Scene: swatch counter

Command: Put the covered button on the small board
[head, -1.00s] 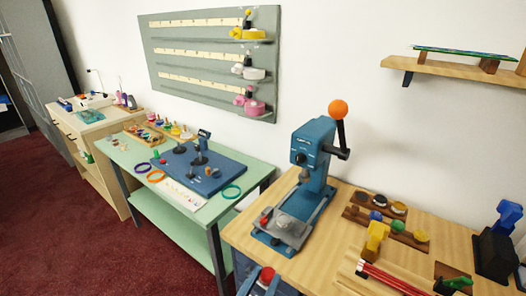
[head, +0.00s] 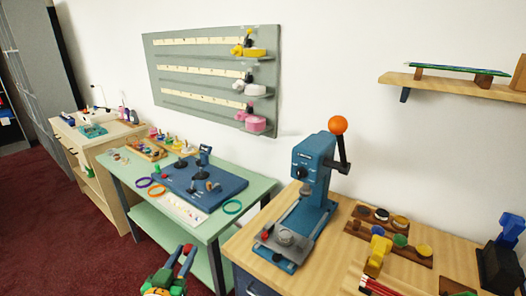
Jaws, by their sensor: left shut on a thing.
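My left gripper (head: 182,254) is at the bottom of the head view, in front of the mint-green table and lower than its top. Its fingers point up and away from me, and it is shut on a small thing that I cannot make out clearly. I cannot tell the covered button by sight. A flat blue board (head: 222,191) with several dark upright tools lies on the mint-green table. A small brown board (head: 366,232) with several round coloured pieces lies on the wooden table at the right. I cannot tell which board is the small board. My right gripper is out of view.
A blue press (head: 312,170) with an orange ball handle stands on the wooden table (head: 345,268). The mint-green table (head: 262,187) also holds a pale card, coloured rings and a wooden rack (head: 150,152). Open red carpet (head: 70,235) lies at the left.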

